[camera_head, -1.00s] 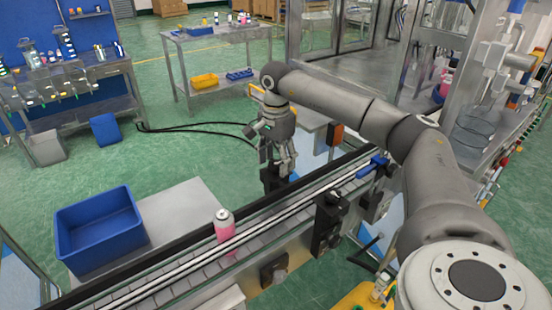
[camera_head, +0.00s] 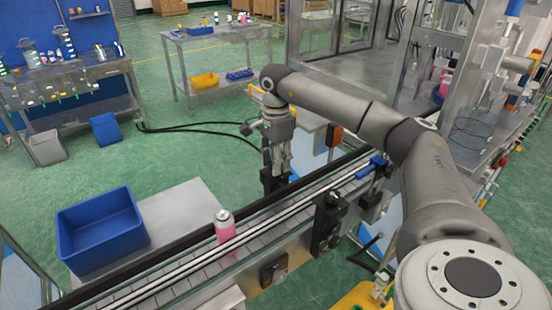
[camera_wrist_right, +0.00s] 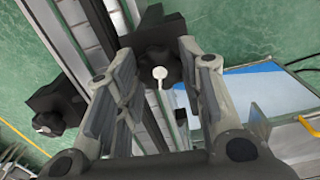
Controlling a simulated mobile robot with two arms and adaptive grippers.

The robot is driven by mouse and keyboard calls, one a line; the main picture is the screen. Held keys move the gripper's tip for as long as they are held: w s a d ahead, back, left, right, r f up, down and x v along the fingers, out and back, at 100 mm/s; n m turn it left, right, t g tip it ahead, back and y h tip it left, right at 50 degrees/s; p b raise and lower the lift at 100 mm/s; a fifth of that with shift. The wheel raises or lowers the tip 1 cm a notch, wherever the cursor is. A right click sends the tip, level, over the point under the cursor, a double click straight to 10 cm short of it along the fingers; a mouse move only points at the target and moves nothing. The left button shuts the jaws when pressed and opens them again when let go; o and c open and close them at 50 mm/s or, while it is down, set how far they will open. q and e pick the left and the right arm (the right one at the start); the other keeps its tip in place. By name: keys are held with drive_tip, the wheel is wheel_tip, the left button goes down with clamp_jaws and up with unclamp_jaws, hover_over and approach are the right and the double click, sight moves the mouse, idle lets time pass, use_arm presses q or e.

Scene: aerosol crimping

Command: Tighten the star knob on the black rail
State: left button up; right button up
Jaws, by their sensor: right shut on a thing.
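My right gripper (camera_head: 278,172) points down at the conveyor's far side, at a black bracket on the black rail (camera_head: 160,252). In the right wrist view my right gripper (camera_wrist_right: 158,90) has its two fingers on either side of a dark star knob (camera_wrist_right: 152,64), with a pale round-ended pin in front of it. It is shut on this knob; in the head view the fingers hide most of it. Another black bracket with a knob (camera_head: 333,200) stands on the near side of the conveyor and also shows in the right wrist view (camera_wrist_right: 46,122). My left gripper is not in view.
A pink and silver can (camera_head: 224,228) stands upright on the conveyor. A blue bin (camera_head: 100,232) sits on a grey table to the left. A blue part (camera_head: 372,168) lies across the rails to the right of the gripper.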

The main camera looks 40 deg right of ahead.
drive_tip(key=m, duration=0.3)
drive_tip(key=shift+m+p, duration=0.35)
drive_tip(key=shift+m, duration=0.05)
drive_tip(key=m, duration=0.3)
drive_tip(key=shift+m+p, duration=0.3)
drive_tip(key=m, duration=0.3)
drive_tip(key=shift+m+p, duration=0.3)
drive_tip(key=shift+m, duration=1.9)
drive_tip(key=o, duration=1)
drive_tip(key=shift+o, duration=0.2)
wheel_tip(320, 180, up, 12)
